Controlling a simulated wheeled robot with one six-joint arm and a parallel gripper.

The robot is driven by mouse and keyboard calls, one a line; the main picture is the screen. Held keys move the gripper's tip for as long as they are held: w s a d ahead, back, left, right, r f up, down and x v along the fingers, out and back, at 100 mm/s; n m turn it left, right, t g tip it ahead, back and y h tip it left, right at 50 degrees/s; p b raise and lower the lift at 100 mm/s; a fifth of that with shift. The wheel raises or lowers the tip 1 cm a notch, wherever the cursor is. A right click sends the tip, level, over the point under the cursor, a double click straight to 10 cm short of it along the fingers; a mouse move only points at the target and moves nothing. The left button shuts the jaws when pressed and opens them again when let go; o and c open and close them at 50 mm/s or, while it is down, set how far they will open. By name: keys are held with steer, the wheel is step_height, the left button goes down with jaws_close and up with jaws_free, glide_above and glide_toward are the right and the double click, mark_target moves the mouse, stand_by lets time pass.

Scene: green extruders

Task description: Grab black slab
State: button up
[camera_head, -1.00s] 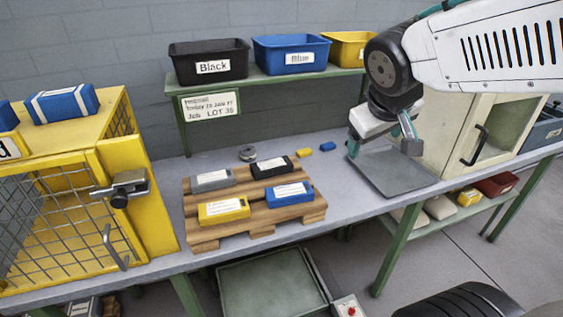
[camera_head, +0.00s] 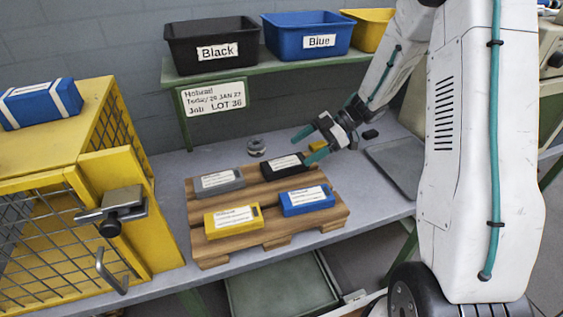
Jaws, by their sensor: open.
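The black slab (camera_head: 285,166) lies on the wooden pallet (camera_head: 268,193) at its back right, with a white label on top. My gripper (camera_head: 309,145) is open, just behind and to the right of the slab, with its teal-tipped fingers apart. One fingertip appears close to the slab's right end; I cannot tell whether it touches. Nothing shows between the fingers. A grey slab (camera_head: 219,181), a yellow slab (camera_head: 233,220) and a blue slab (camera_head: 306,200) share the pallet.
A black bin (camera_head: 208,45) labelled Black, a blue bin (camera_head: 305,36) and a yellow bin (camera_head: 368,32) stand on the green shelf above. A yellow mesh cage (camera_head: 60,180) is at left. A grey ring (camera_head: 256,147) and a grey plate (camera_head: 400,163) lie on the bench (camera_head: 175,200).

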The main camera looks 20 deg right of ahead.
mark_target(287, 162)
steer(key=shift+s+a+f, duration=0.2)
steer(key=shift+f, duration=0.1)
steer(key=x, duration=0.7)
steer(key=c, duration=1.3)
